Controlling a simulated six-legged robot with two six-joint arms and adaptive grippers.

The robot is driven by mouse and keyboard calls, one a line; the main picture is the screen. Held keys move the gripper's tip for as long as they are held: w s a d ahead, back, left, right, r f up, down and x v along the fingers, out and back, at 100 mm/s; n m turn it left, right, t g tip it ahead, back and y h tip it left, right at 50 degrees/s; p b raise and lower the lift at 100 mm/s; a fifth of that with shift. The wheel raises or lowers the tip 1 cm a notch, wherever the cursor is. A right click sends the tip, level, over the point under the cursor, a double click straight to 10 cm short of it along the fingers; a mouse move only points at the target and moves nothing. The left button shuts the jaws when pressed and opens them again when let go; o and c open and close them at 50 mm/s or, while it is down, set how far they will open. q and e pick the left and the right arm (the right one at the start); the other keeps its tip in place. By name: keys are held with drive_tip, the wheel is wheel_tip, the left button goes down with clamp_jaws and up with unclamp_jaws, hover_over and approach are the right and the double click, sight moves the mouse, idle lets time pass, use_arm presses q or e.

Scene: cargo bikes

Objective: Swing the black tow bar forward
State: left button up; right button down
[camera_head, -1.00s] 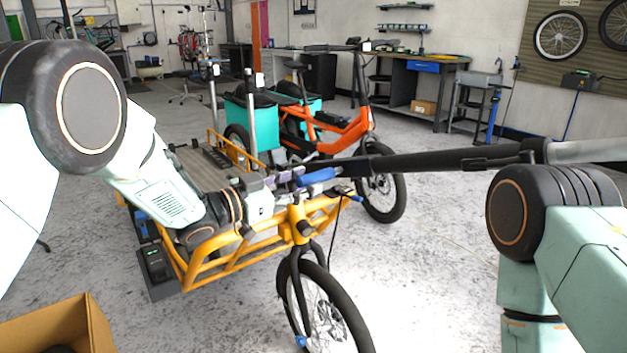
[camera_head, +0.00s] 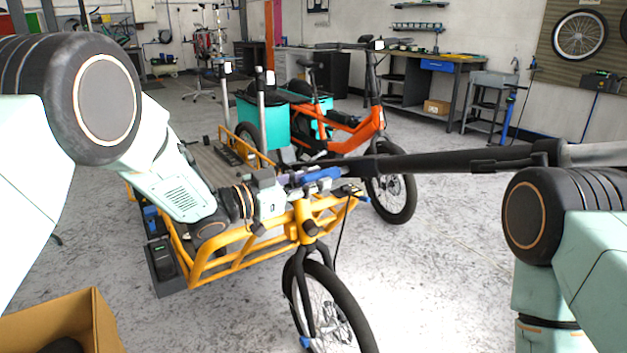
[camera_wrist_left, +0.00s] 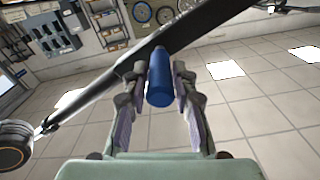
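The black tow bar (camera_head: 440,160) runs nearly level from above the yellow bike's front to the right, where a silver section follows. Its blue grip (camera_head: 322,176) is at the left end. My left gripper (camera_head: 303,180) is at this grip. In the left wrist view the blue grip (camera_wrist_left: 160,82) sits between my two fingers (camera_wrist_left: 160,95), which appear closed against its sides, and the bar (camera_wrist_left: 195,30) crosses just beyond the fingertips. My right arm shows at the right; its gripper is out of view.
The yellow cargo bike (camera_head: 235,262) stands below the bar. An orange cargo bike (camera_head: 350,138) with teal bags is behind it. A cardboard box (camera_head: 105,325) is at the lower left. Open floor (camera_head: 450,265) lies to the right of the yellow bike's front wheel.

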use_arm(q)
clamp_jaws()
wheel_tip(320, 180, down, 7)
drive_tip(key=s+d+b, duration=0.1)
drive_tip(key=shift+s+f, duration=0.2)
drive_tip(key=shift+s, duration=0.2)
drive_tip(key=shift+o, duration=1.1)
unclamp_jaws()
drive_tip(key=o, duration=0.3)
drive_tip(key=shift+w+r, duration=0.1)
drive_tip(key=shift+r, duration=0.1)
